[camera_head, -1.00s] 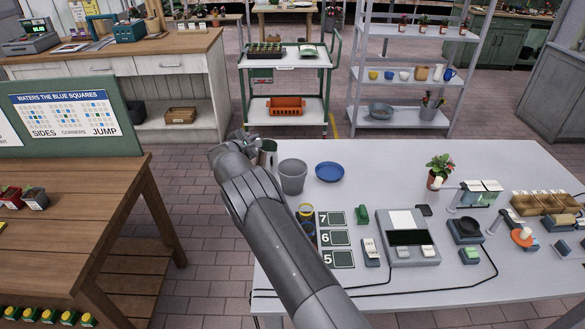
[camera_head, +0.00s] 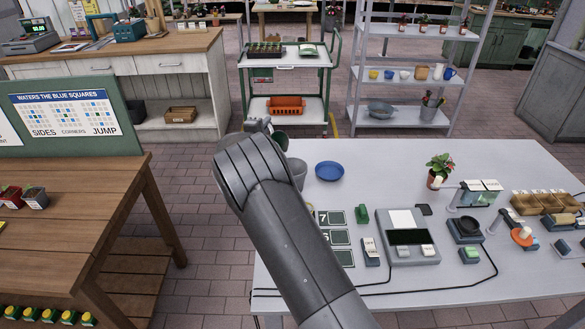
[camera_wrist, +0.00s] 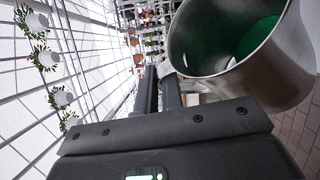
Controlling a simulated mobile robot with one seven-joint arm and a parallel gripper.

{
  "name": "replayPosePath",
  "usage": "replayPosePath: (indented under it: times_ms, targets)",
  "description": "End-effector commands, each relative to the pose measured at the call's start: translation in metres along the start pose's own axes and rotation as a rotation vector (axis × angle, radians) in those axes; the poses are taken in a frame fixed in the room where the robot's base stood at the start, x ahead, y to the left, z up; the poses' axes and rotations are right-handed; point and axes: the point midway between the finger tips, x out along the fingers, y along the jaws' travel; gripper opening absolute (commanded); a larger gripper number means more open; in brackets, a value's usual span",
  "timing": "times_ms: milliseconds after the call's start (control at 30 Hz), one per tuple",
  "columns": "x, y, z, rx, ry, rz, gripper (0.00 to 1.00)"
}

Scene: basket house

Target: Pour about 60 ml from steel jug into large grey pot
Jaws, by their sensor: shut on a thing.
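The steel jug (camera_wrist: 240,45) fills the upper right of the wrist view, its open mouth showing green inside. My gripper (camera_wrist: 165,75) is shut on the jug at its near side, probably its handle. In the head view, the jug (camera_head: 281,141) is small, mostly behind my arm, with its dark green opening visible, and my gripper (camera_head: 259,125) is beside it. The large grey pot (camera_head: 298,173) stands on the white table's far left corner, just below the jug in the picture and partly hidden by my arm. No stream of liquid is visible.
A blue dish (camera_head: 329,171) lies right of the pot on the white table (camera_head: 390,172). Number cards (camera_head: 332,218), a scale-like device (camera_head: 408,237) and a potted plant (camera_head: 439,169) are further right. A wooden table (camera_head: 90,215) stands left across a floor gap.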

Motion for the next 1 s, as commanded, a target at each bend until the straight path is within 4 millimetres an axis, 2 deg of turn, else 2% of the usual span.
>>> replayPosePath:
  times_ms: [200,500,1000]
  targets:
    - [-0.004,0.012,0.011,0.125,-0.007,0.059,0.0]
    - [-0.009,0.007,0.02,0.238,-0.014,0.109,0.0]
    - [-0.012,0.01,0.027,0.318,-0.017,0.145,0.0]
